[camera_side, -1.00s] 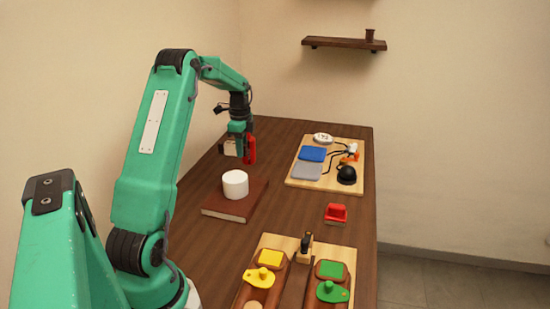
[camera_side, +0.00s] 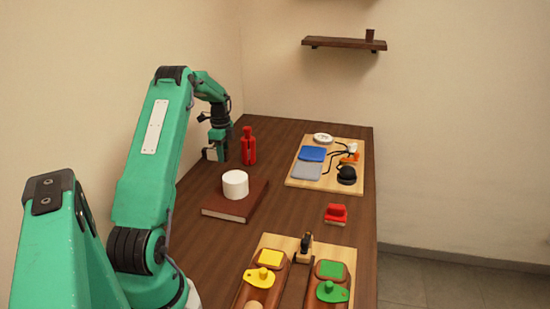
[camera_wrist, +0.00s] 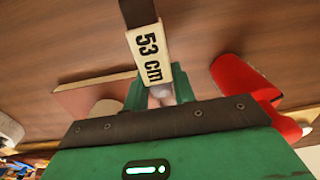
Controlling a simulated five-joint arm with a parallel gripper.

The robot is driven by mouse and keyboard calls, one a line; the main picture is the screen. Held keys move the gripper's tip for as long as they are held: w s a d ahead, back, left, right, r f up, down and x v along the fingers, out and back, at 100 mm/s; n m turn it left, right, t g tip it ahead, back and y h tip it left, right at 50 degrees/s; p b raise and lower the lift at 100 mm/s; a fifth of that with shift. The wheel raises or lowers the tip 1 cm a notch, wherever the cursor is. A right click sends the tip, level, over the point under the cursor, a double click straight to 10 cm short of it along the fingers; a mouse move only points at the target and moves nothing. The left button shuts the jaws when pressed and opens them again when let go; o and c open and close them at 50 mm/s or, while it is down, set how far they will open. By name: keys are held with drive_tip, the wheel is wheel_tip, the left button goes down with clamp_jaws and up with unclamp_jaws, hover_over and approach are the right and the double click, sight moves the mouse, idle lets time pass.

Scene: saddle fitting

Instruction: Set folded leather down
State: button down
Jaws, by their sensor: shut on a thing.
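The folded leather (camera_wrist: 140,12) is a dark brown strip with a cream band marked "53 cm" in the wrist view. My gripper (camera_wrist: 158,92) is shut on it, with green fingers on either side of the band's near end. In the side view my gripper (camera_side: 217,152) is low at the left edge of the dark wooden table, left of a red bottle. The leather is too small and too dark to make out clearly there. I cannot tell whether it touches the table.
The red bottle (camera_side: 248,148) stands close to my gripper's right. A brown book (camera_side: 228,210) bears a white cylinder (camera_side: 235,184) nearer the camera. A light board (camera_side: 328,182) with several items lies right. A red-topped block (camera_side: 336,213) stands alone. The table's middle is clear.

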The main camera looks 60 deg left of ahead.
sight(218, 172)
drive_tip(key=shift+s+a+f, duration=0.4)
drive_tip(key=shift+a+f, duration=0.1)
drive_tip(key=shift+a, duration=0.3)
drive_tip(key=shift+s+a+f, duration=0.35)
drive_tip(key=shift+a+f, duration=0.15)
drive_tip(key=shift+a, duration=0.25)
drive_tip(key=shift+f, duration=2)
drive_tip(key=shift+f, duration=0.15)
drive_tip(key=c, duration=1.1)
unclamp_jaws()
drive_tip(key=shift+c, duration=0.2)
wheel_tip(218, 172, up, 12)
drive_tip(key=shift+r, duration=0.15)
drive_tip(key=shift+d+r, duration=0.1)
drive_tip(key=shift+d, duration=0.05)
